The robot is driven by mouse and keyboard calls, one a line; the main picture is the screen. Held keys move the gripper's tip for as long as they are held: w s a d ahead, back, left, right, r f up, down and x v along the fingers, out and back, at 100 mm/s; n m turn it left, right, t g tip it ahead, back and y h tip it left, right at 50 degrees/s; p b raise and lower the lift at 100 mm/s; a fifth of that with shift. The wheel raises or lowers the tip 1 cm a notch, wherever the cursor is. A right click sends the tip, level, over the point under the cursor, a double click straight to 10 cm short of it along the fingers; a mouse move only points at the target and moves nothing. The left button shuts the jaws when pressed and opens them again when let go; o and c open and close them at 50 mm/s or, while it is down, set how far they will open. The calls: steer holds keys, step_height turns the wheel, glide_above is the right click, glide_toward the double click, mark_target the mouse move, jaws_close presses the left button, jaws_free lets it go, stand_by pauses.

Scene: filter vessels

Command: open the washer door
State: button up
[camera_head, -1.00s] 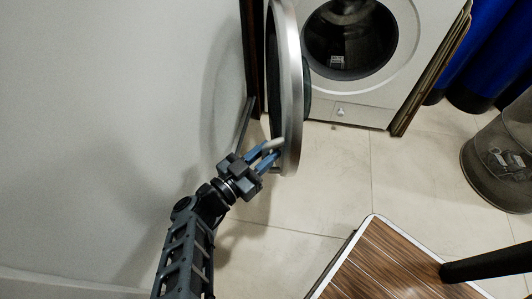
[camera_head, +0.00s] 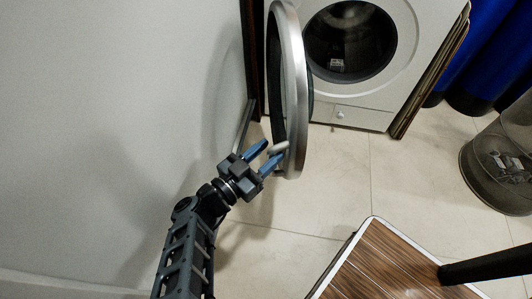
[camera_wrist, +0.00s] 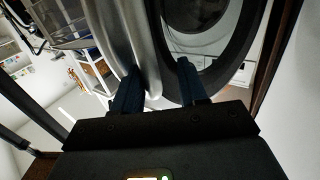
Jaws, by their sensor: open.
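The washer (camera_head: 348,112) stands at the top of the head view, its round drum opening (camera_head: 350,42) uncovered. Its round door (camera_head: 294,80), with a silver rim, is swung wide open toward the left wall and seen nearly edge-on. A small handle (camera_head: 279,148) sticks out at the lower part of the rim. My gripper (camera_head: 262,154) is open at the handle, its blue fingers spread near it. I cannot tell whether they touch it. In the wrist view the silver rim (camera_wrist: 133,35) passes by the fingers (camera_wrist: 158,85), with the washer front behind.
A grey wall (camera_head: 110,110) is close on the left of my arm. A wood-topped table (camera_head: 390,265) stands at the lower right, and a transparent bin (camera_head: 500,155) at the right. The tiled floor (camera_head: 335,190) between is clear.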

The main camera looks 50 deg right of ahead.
mark_target(286, 129)
steer(key=r+p, duration=0.2)
steer(key=r, duration=0.1)
steer(key=d+r+p, duration=0.1)
steer(key=shift+s+r, duration=0.25)
steer(key=shift+r, duration=0.15)
steer(key=s+d+r+p, duration=0.5)
steer(key=s+d+p, duration=0.1)
steer(key=d+p, duration=0.2)
steer(key=shift+s+d+p, duration=0.15)
steer(key=shift+d+p, duration=0.1)
steer(key=shift+p, duration=0.4)
steer(key=shift+c, duration=0.2)
